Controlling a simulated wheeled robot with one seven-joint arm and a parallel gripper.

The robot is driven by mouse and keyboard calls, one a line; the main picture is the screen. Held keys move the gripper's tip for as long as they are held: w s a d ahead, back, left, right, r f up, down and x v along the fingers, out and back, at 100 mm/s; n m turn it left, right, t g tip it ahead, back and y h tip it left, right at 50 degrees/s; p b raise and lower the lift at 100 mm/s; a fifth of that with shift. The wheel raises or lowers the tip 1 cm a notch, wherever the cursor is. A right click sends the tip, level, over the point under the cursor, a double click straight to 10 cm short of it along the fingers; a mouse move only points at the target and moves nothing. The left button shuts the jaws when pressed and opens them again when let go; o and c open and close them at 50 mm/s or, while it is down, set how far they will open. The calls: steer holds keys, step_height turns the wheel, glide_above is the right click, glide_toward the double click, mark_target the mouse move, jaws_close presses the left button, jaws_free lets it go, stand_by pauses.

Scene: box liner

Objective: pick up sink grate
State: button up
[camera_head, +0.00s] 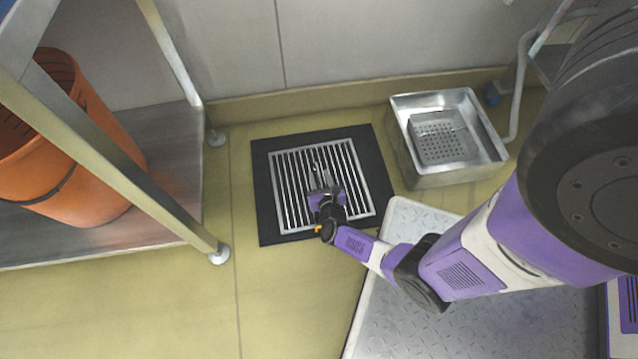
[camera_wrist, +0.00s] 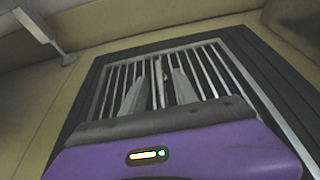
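The sink grate (camera_head: 287,210) is a square silver frame with parallel bars, lying flat on a black square surround (camera_head: 267,228) on the floor. It also shows in the wrist view (camera_wrist: 222,73), ahead of my gripper. My gripper (camera_head: 317,168) is over the middle of the grate, pointing toward its far side. In the wrist view the two grey fingers (camera_wrist: 158,85) stand apart with a narrow gap between them. A small light upright piece shows between the fingertips; I cannot tell whether the fingers touch it. My wrist hides the near part of the grate.
A metal basin (camera_head: 460,172) with a perforated tray (camera_head: 445,146) stands right of the grate. A shelf frame (camera_head: 120,182) with an orange bucket (camera_head: 115,170) stands at left. A treaded metal plate (camera_head: 400,325) lies at front right. The yellow floor (camera_head: 130,310) at front left is clear.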

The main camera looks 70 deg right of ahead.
steer(key=shift+c, duration=0.3)
jaws_close()
steer(key=shift+r, duration=0.1)
stand_by(1.0)
